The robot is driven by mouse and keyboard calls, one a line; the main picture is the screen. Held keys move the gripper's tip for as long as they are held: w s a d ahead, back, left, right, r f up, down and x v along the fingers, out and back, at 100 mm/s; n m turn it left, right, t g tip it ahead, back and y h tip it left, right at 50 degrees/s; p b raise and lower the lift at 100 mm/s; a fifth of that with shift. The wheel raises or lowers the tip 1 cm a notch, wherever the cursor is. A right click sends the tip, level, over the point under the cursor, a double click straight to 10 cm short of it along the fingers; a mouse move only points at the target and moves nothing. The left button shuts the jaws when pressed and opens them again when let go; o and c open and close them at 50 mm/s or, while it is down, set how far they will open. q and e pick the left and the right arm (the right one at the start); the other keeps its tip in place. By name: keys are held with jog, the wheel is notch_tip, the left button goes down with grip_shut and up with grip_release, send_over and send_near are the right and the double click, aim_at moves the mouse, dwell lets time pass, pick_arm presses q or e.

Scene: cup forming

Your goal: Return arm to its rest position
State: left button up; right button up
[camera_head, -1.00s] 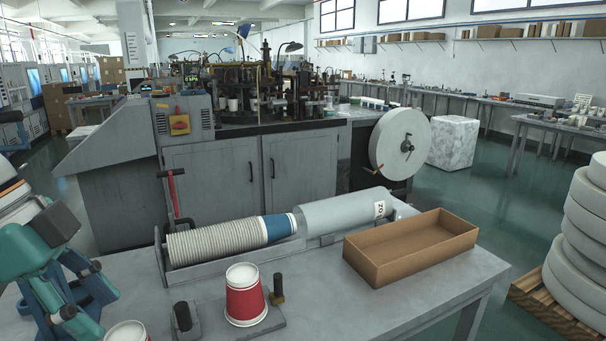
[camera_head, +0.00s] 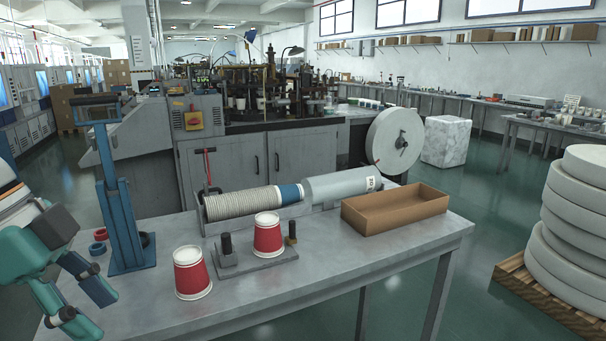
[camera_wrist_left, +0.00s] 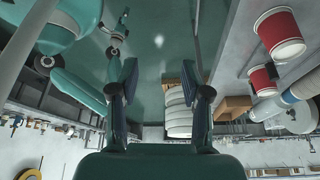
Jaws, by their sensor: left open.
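My left gripper (camera_head: 105,315) is at the lower left of the head view, open and empty, by the table's left end and apart from the cups. In the left wrist view its two fingers (camera_wrist_left: 160,70) are spread with nothing between them. A red and white paper cup (camera_head: 192,273) stands upside down on the table. A second red cup (camera_head: 267,236) stands upside down on a small grey plate (camera_head: 232,262) between two dark posts. Both cups show at the upper right of the left wrist view.
A blue stand (camera_head: 122,215) rises from the table's left part, close to my left gripper. A cup stack (camera_head: 243,204) lies in a trough. A cardboard tray (camera_head: 395,215) sits at the right. The table (camera_head: 330,275) is clear at its front right. Large white rolls (camera_head: 560,245) stand beyond.

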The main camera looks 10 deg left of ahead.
pick_arm(q)
jog(key=w+d+f+n+p, duration=0.2)
jog(key=w+d+f+n, duration=0.2)
jog(key=w+f, duration=0.85)
jog(key=w+d+f+n+p, duration=0.1)
jog(key=d+f+n+p, duration=0.2)
jog(key=f, duration=1.4)
jog(key=s+d+f+n+g, duration=0.1)
jog(key=s+d+f+n, duration=0.15)
jog(key=f, duration=0.45)
jog(key=s+d+f+n, duration=0.2)
jog(key=s+f, duration=0.2)
jog(key=f, duration=0.4)
jog(key=s+d+f+n+p, duration=0.2)
jog(key=s+f, duration=0.4)
jog(key=s, duration=0.6)
jog(key=d+n, duration=0.1)
jog(key=n, duration=0.1)
jog(key=shift+d+f+n, duration=0.2)
jog(key=shift+n, duration=0.15)
jog(key=shift+w, duration=0.15)
